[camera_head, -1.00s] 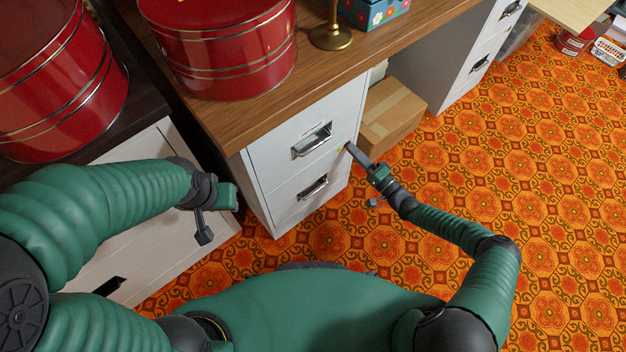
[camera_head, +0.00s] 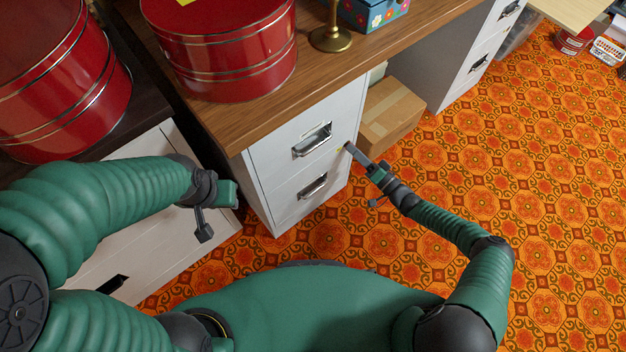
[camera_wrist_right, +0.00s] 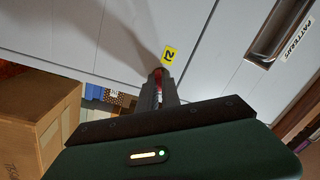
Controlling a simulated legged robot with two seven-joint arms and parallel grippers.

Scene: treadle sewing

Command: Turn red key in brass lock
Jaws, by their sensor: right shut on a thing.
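My right gripper (camera_head: 352,151) reaches the right edge of the white drawer cabinet (camera_head: 262,196), level with the gap between its two handles. In the right wrist view its jaws (camera_wrist_right: 159,88) are shut on the red key (camera_wrist_right: 158,74), of which only a small red part shows between the fingers. The key points at the cabinet front, just below a yellow tag (camera_wrist_right: 169,55) marked 2. The brass lock is hidden behind the key and fingertips. My left gripper (camera_head: 204,228) hangs left of the cabinet, away from it; its jaw opening cannot be made out.
A cardboard box (camera_head: 390,112) stands on the floor right of the cabinet, under the wooden desktop (camera_head: 245,122). Red tins (camera_head: 225,50) and a brass stand (camera_head: 330,38) are on top.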

